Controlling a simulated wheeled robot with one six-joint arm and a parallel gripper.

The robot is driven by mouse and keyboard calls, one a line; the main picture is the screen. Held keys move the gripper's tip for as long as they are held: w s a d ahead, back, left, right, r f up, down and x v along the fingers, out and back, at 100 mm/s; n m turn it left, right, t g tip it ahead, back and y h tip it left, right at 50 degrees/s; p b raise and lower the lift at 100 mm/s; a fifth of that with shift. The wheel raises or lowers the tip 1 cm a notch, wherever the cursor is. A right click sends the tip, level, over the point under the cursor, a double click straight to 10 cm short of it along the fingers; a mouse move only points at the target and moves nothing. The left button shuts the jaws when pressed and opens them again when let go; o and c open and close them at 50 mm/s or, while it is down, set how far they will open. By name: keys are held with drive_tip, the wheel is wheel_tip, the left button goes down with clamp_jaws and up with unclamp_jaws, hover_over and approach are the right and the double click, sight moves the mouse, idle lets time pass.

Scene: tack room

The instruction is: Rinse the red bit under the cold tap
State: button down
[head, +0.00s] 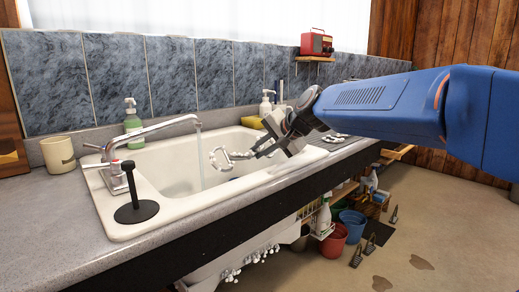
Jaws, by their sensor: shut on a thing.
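My gripper (262,150) reaches in from the right over the white sink (160,168). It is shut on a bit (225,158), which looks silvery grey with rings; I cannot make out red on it. The bit hangs above the basin, to the right of the water stream (201,160) and apart from it. The chrome tap (158,127) runs a thin stream from its spout into the basin. Its handles (103,160) are at the left end of the sink, one with a red mark; I cannot tell clearly which is the cold one.
A black plunger (135,211) stands on the sink's front left corner. A green bottle (133,125), a white pump bottle (266,105) and a beige mug (58,154) stand along the back. A red radio (316,43) sits on a wall shelf. Buckets (333,241) stand below the counter.

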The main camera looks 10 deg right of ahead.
sight(218, 148)
drive_tip(key=w+a, duration=0.3)
drive_tip(key=a, duration=0.8)
drive_tip(key=shift+w+a, duration=0.2)
drive_tip(key=shift+w, duration=0.05)
drive_tip(key=shift+w+d, duration=0.5)
drive_tip(key=shift+d, duration=0.25)
idle(0.8)
drive_tip(key=shift+s+a, duration=0.5)
drive_tip(key=shift+a, duration=0.25)
drive_tip(key=shift+s+a, duration=0.5)
drive_tip(key=shift+a, duration=0.25)
idle(0.5)
drive_tip(key=shift+w+d, duration=0.25)
drive_tip(key=shift+w, duration=1)
idle(0.3)
drive_tip(key=shift+s+d, duration=0.7)
drive_tip(key=shift+s, duration=0.35)
idle(0.5)
